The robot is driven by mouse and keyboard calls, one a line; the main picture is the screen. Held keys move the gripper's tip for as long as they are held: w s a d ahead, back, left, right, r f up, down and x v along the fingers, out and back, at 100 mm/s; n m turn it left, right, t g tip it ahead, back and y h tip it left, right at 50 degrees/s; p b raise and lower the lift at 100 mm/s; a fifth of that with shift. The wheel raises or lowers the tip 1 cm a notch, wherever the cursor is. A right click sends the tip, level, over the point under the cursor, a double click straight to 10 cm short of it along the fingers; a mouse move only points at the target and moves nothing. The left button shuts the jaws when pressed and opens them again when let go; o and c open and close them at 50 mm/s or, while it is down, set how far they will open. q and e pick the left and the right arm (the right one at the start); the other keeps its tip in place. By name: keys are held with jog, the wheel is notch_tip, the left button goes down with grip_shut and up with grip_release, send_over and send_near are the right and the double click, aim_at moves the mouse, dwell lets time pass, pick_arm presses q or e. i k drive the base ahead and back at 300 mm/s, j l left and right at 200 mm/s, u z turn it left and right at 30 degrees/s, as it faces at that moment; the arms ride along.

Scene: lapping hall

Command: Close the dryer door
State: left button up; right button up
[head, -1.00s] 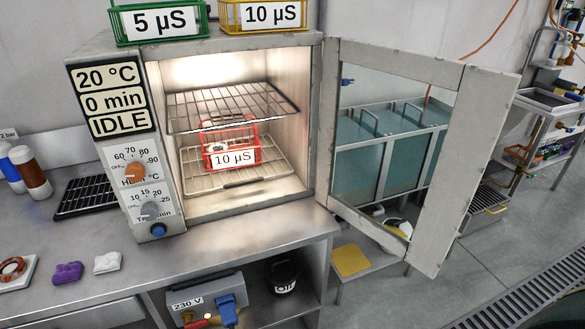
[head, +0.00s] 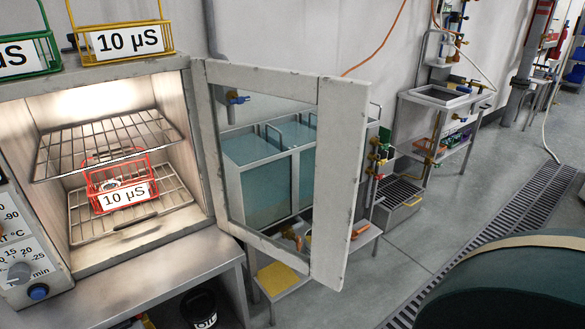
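The dryer (head: 140,265) stands on the bench at the left of the head view, its lit chamber facing me. Its door (head: 341,185), a worn light-grey frame with a clear window, is hinged at the chamber's right edge and stands wide open, swung out to the right. Inside are two wire shelves (head: 105,143). A red basket (head: 122,193) labelled 10 µS sits on the lower one, within the chamber. Neither of my grippers is in view.
A yellow basket (head: 122,38) and a green basket (head: 40,52) stand on top of the dryer. Teal tanks (head: 265,165) show through the door window. Open floor (head: 405,250) lies right of the door. A large dark-green rounded thing (head: 510,300) fills the lower right corner.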

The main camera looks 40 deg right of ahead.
aim_at(342, 104)
jog(key=l+u, duration=0.15)
jog(key=l, duration=0.4)
jog(key=k+l+u, duration=0.15)
jog(key=l, duration=0.35)
jog(key=l+u, duration=0.2)
jog(key=l, duration=0.35)
jog(key=k+l+u, duration=0.15)
jog(key=l, duration=0.35)
jog(key=i+l+u, duration=0.1)
jog(key=l, duration=0.2)
jog(key=i+l+u, duration=0.1)
jog(key=l, duration=0.25)
jog(key=i+l+u, duration=0.15)
jog(key=i+l, duration=0.1)
jog(key=l, duration=0.05)
